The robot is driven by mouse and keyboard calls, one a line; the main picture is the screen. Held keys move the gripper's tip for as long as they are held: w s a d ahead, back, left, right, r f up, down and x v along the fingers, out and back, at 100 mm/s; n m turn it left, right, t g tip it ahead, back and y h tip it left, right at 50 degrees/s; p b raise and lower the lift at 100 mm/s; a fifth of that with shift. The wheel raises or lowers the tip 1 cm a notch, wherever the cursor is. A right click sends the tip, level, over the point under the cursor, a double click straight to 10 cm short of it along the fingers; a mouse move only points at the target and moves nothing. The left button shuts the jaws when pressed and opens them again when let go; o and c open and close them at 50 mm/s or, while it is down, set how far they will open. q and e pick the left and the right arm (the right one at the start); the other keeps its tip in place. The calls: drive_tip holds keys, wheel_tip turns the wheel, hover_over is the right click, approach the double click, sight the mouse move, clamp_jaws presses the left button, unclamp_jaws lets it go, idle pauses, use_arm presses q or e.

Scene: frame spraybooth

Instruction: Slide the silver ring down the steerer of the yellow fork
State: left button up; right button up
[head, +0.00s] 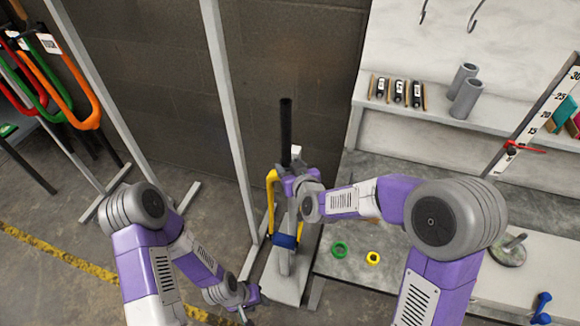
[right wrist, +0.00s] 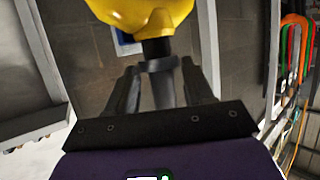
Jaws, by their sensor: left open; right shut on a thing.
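The yellow fork (head: 271,195) stands upright in the stand, its black steerer (head: 286,130) pointing up. In the right wrist view, the fork's yellow crown (right wrist: 145,12) fills the top, with a short dark stretch of steerer beside it. The silver ring (right wrist: 160,66) appears as a grey collar around the steerer, a small gap from the crown. My right gripper (head: 287,182) is at the steerer's lower part; in the right wrist view its fingers (right wrist: 160,85) flank the ring and are shut on it. The ring is hidden in the head view. My left gripper (head: 248,298) is open and low, left of the stand's base.
The stand has a blue clamp (head: 285,241) and a grey base (head: 283,285). A green ring (head: 339,250) and a yellow ring (head: 373,258) lie on the bench at right. Grey tubes (head: 467,98) stand on the shelf.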

drive_tip(key=shift+f, duration=0.15)
drive_tip(key=o, duration=1.2)
drive_tip(key=p+v, duration=0.2)
drive_tip(key=v, duration=0.6)
drive_tip(key=s+d+f+m+g+h+p, duration=0.1)
drive_tip(key=s+d+f+m+g+p, duration=0.2)
drive_tip(key=f, duration=0.6)
drive_tip(key=s+d+f+m+g+p, duration=0.1)
drive_tip(key=s+d+f+g+p, duration=0.1)
drive_tip(key=s+f+g, duration=0.45)
drive_tip(key=s+f+m+g, duration=0.1)
drive_tip(key=s+f, duration=0.2)
drive_tip(key=s, duration=0.1)
drive_tip(key=s+d+f+m+g+p, duration=0.1)
drive_tip(key=s+f, duration=0.1)
drive_tip(key=s, duration=0.1)
drive_tip(key=s+f+g+p, duration=0.1)
drive_tip(key=s+f, duration=0.2)
drive_tip(key=s, duration=0.1)
drive_tip(key=shift+s+d+f+m+y, duration=0.15)
drive_tip(key=shift+s+f+m+y, duration=0.15)
drive_tip(key=shift+s+f+m, duration=0.1)
